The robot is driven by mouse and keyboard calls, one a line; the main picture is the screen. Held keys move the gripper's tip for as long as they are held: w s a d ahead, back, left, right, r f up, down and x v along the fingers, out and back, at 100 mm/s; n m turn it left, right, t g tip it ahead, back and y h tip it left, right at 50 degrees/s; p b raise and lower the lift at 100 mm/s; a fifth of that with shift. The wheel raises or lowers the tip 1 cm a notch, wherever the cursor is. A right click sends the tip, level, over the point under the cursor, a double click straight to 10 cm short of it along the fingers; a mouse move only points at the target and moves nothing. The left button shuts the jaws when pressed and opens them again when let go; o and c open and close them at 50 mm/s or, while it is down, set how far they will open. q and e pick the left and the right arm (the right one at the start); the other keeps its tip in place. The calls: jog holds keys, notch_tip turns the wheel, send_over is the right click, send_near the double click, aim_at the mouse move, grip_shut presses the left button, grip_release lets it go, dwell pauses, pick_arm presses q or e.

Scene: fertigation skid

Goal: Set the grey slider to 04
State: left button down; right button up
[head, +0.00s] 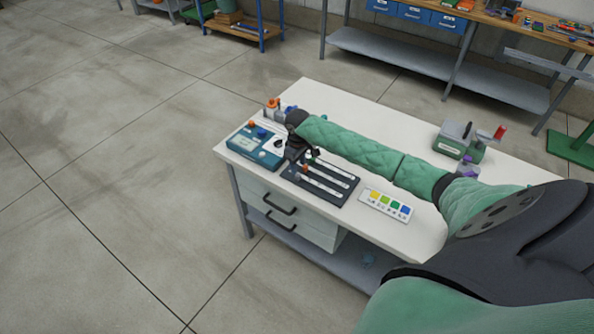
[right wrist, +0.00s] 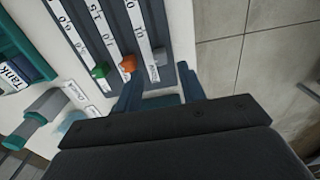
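The dark slider panel (head: 322,181) lies on the white table and has white scale strips. In the right wrist view the grey slider (right wrist: 159,56) sits at the near end of the rightmost strip. The orange slider (right wrist: 127,63) and green slider (right wrist: 99,71) sit on the strips to its left. My right gripper (right wrist: 160,86) is open, its fingers spread and pointing at the panel. The grey slider lies just beyond the gap between the fingertips, with no clear contact. In the head view my right gripper (head: 299,153) hangs over the panel's left end and hides part of it. My left gripper is out of view.
A teal control box (head: 254,146) stands left of the panel, close to my gripper. A colour card (head: 386,205) lies to the right. A green device (head: 462,142) with a red handle stands at the table's far right. The table's front edge runs just below the panel, above drawers.

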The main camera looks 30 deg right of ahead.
aim_at(298, 174)
notch_tip(298, 174, down, 3)
jog(key=shift+f+p, duration=0.1)
jog(key=shift+p, duration=0.55)
jog(key=shift+f, duration=0.7)
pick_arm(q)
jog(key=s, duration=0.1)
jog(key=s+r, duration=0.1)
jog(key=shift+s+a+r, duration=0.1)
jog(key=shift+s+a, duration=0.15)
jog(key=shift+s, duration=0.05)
pick_arm(e)
jog(key=shift+c, duration=0.4)
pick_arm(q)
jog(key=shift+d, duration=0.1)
pick_arm(e)
grip_shut()
